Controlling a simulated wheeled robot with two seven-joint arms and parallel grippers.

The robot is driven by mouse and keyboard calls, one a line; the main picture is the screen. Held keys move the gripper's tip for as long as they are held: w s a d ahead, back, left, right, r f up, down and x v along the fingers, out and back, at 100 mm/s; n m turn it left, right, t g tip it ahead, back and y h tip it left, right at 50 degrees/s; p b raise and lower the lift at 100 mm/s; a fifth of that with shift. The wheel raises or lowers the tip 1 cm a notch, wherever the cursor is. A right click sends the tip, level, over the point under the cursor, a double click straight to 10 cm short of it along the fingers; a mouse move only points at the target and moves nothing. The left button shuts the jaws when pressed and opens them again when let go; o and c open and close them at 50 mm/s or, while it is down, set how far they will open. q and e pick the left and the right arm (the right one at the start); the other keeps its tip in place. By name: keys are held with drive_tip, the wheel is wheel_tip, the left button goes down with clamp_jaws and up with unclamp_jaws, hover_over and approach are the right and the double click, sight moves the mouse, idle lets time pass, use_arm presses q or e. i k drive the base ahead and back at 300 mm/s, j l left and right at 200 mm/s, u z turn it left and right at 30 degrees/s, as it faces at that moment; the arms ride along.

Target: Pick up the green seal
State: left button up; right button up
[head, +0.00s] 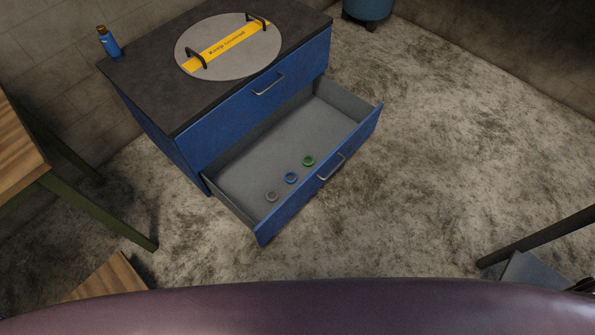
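The green seal (308,161) is a small ring lying flat in the open lower drawer (240,165) of a blue cabinet. It lies near the drawer's front panel, rightmost in a row of three rings. A blue ring (291,178) and a grey ring (271,196) lie to its left, apart from it. Neither of my grippers shows clearly in the head view.
The blue cabinet (150,125) has a shut upper drawer and a dark top. On the top are a grey disc (215,66) with two handles and a blue bottle (108,42). A wooden table (15,150) stands at left. The floor right of the drawer is clear.

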sight(307, 157)
drive_tip(key=i+l, duration=0.3)
drive_tip(key=i+l+u, duration=0.75)
drive_tip(key=l+u, duration=0.15)
drive_tip(key=l, duration=0.15)
